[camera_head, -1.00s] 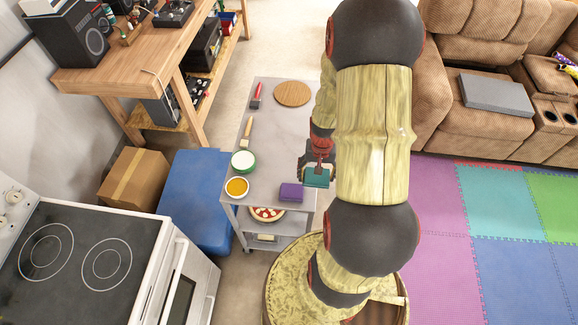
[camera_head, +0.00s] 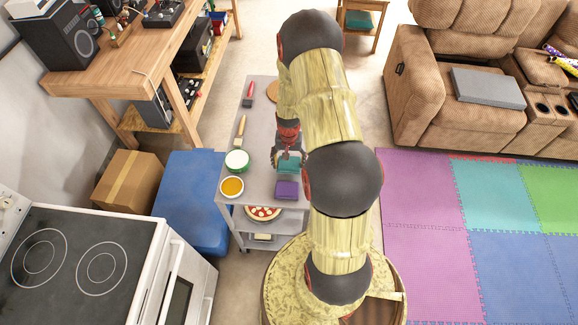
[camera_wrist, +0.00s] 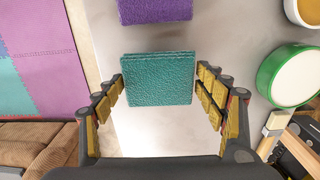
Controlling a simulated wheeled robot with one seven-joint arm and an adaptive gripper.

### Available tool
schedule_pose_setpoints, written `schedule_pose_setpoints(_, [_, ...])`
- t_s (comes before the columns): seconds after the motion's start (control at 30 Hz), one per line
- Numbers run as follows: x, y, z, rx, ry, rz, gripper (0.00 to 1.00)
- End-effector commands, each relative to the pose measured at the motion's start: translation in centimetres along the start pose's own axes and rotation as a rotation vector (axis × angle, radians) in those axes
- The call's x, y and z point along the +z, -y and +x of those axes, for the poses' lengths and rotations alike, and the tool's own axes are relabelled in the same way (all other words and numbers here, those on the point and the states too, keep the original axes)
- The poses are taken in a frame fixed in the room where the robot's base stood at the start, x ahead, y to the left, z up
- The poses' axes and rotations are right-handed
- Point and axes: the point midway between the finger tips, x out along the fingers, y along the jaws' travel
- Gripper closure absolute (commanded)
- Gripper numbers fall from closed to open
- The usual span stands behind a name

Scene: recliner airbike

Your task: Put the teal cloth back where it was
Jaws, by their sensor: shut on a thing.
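The teal cloth (camera_head: 289,165) is a folded, textured square at my gripper, over the near part of the grey cart top (camera_head: 260,130). In the wrist view, the teal cloth (camera_wrist: 158,80) sits between the two fingers of my gripper (camera_wrist: 160,88), which is shut on it. A purple folded cloth (camera_head: 287,190) lies on the cart just nearer than the teal one; it also shows at the top of the wrist view (camera_wrist: 153,10). I cannot tell whether the teal cloth touches the cart surface.
A green-rimmed white bowl (camera_head: 237,161) and a bowl of orange contents (camera_head: 231,187) stand at the cart's left edge. A brush (camera_head: 240,131), a red-handled tool (camera_head: 248,95) and a round wooden board (camera_head: 272,91) lie farther back. A small table (camera_head: 362,29) bears something teal.

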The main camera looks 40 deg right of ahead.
Motion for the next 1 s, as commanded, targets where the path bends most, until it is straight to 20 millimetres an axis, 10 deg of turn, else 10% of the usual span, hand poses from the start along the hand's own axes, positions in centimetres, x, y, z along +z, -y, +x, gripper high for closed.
schedule_pose_setpoints(0.5, [0.2,-0.1,2.8,0.001,0.002,0.0,0.56])
schedule_pose_setpoints(0.53, [0.2,-0.1,2.7,0.001,0.002,0.0,0.27])
schedule_pose_setpoints(1.0, [0.2,-0.1,2.6,0.001,0.002,0.0,0.11])
